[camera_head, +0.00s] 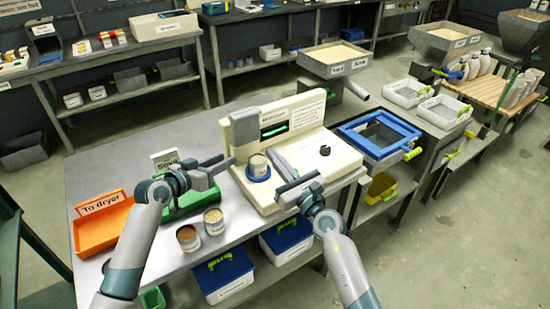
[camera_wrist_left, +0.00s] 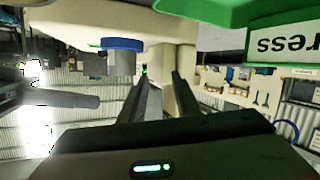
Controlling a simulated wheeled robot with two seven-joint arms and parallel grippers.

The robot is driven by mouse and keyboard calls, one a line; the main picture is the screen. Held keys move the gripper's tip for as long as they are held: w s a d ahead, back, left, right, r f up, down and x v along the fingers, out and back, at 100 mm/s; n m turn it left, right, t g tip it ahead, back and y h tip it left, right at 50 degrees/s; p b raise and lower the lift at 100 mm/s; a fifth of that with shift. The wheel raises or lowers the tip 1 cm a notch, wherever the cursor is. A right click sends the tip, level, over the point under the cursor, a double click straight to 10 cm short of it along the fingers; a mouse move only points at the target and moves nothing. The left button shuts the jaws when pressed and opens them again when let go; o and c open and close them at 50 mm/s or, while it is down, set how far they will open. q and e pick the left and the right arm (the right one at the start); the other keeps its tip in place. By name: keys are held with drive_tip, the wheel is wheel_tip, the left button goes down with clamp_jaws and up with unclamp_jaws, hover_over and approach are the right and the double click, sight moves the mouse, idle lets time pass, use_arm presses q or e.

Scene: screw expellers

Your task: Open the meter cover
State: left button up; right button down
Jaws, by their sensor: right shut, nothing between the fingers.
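The cream moisture meter (camera_head: 340,160) stands on the grey bench, with a lit green display. A grey upright block (camera_head: 243,127) sits at its left end; I cannot tell for sure whether this is the cover. A can (camera_head: 258,165) stands on the meter's blue round seat (camera_head: 259,177). My left gripper (camera_head: 225,164) is open and empty, just left of the can and the grey block. In the left wrist view its two fingers (camera_wrist_left: 163,88) are apart, and the blue seat (camera_wrist_left: 122,44) shows upside down. My right gripper (camera_head: 298,184) is shut and empty over the meter's front.
An orange tray (camera_head: 95,233) marked "To dryer" is at the bench's left. A green holder (camera_head: 190,202) lies under my left wrist. Two open cans, one brown-filled (camera_head: 188,238) and one pale-filled (camera_head: 214,220), stand near the front edge. A blue frame (camera_head: 378,135) is right of the meter.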

use_arm(q)
drive_tip(key=s+d+r+m+t+y, duration=0.45)
drive_tip(key=s+d+m+t, duration=0.3)
drive_tip(key=m, duration=1.05)
drive_tip(key=s+d+f+n+g+y, duration=0.1)
drive_tip(key=s+d+f+n+y, duration=0.6)
drive_tip(key=s, duration=0.4)
drive_tip(key=s+a+f+n+g+h, duration=0.1)
drive_tip(key=s+a+f+g, duration=0.2)
drive_tip(key=f, duration=1)
drive_tip(key=s+f+n+g+h, duration=0.1)
drive_tip(key=s+f+g, duration=0.25)
drive_tip(key=f, duration=0.95)
drive_tip(key=s+a+f+n+g+h, duration=0.1)
drive_tip(key=s+a+f+g, duration=0.2)
drive_tip(key=f, duration=0.9)
drive_tip(key=s+a+f+n+g+h, duration=0.1)
drive_tip(key=s+a+f+n, duration=0.3)
drive_tip(key=s+f, duration=0.6)
drive_tip(key=s+a+f+n+g+h, duration=0.1)
drive_tip(key=s+a+f+n+g, duration=0.3)
drive_tip(key=s+f, duration=0.7)
drive_tip(key=s+a+n, duration=0.1)
drive_tip(key=s+a, duration=0.1)
drive_tip(key=s, duration=0.4)
drive_tip(key=shift+s, duration=0.3)
